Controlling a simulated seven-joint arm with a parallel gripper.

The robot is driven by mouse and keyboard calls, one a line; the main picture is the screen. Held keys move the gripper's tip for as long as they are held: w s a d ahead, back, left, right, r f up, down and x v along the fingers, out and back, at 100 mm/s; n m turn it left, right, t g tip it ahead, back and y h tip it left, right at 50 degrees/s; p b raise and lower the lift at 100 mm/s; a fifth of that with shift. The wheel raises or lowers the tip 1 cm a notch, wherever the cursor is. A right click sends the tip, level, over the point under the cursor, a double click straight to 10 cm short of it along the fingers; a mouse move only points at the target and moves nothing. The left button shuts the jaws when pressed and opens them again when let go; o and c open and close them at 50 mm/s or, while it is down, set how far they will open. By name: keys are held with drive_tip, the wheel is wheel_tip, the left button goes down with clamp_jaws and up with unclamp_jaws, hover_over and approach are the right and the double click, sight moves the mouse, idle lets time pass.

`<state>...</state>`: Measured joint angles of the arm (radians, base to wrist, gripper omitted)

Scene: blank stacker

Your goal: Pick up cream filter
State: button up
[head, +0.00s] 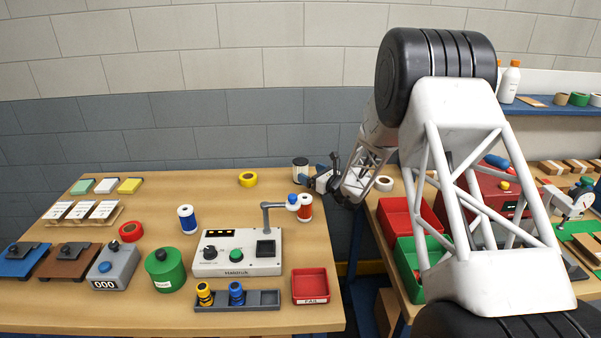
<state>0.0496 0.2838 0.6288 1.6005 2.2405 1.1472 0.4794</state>
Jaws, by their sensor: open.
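A small cream cylinder with dark ends (300,168), which looks like the cream filter, stands upright at the back right of the left wooden table. My gripper (311,182) is at the table's back right edge, just right of the cylinder and close to it. Its jaws are open and small in this view. I cannot tell whether a finger touches the cylinder or overlaps it in the line of sight. Nothing shows held in the jaws.
A red spool (305,208) and a grey tester with a bent arm (237,256) stand in front of my gripper. A yellow tape roll (248,179) lies to the left. A red FAIL tray (310,286) is at the front right. The table's back middle is mostly clear.

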sight(300, 168)
drive_tip(key=shift+w+a, duration=0.2)
drive_tip(key=shift+w, duration=0.05)
drive_tip(key=shift+w+a, duration=0.1)
drive_tip(key=shift+x, duration=2.5)
drive_tip(key=shift+f, duration=0.1)
drive_tip(key=c, duration=1)
